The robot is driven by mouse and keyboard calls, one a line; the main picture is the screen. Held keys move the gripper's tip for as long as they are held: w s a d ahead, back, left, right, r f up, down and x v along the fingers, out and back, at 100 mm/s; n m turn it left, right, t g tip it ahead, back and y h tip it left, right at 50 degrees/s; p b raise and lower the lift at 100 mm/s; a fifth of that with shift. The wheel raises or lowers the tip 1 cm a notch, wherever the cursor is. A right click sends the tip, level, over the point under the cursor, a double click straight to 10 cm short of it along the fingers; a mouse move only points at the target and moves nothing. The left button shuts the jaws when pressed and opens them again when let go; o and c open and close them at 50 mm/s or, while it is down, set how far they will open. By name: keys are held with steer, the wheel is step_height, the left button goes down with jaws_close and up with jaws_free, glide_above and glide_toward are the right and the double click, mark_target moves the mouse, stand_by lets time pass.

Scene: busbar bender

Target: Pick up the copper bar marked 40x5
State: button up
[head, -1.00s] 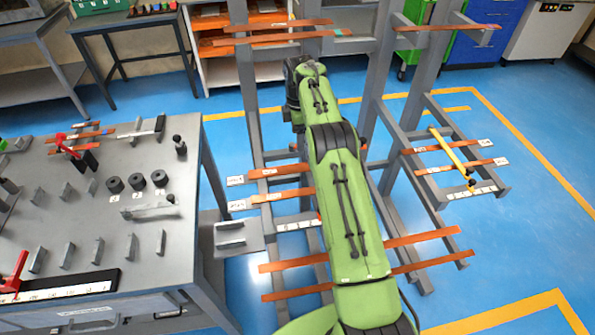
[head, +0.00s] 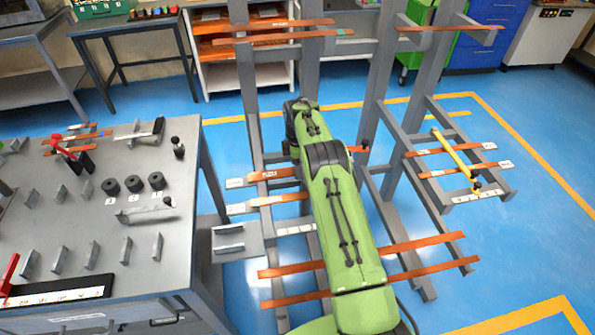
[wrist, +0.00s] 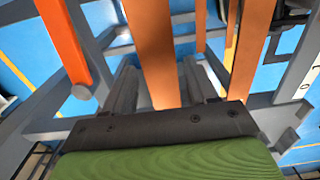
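Several copper bars lie across the grey rack, including an upper left bar (head: 275,174), one just below it (head: 280,197) and two long lower bars (head: 420,243) (head: 430,268). I cannot read 40x5 on any of them. My green arm covers the middle of the rack and hides my gripper in the head view. In the wrist view my gripper (wrist: 160,88) has its two grey fingers apart. A copper bar (wrist: 152,40) runs lengthwise between them in the picture, with gaps beside it near the fingertips. I cannot tell whether it lies between the fingers or beyond them.
In the wrist view an orange bar (wrist: 64,42) is on the left and another copper bar (wrist: 250,45) on the right, near rack beams. A grey workbench (head: 135,245) with rollers and clamps stands left of the rack.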

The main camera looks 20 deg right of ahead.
jaws_close()
steer(key=shift+w+r, duration=0.1)
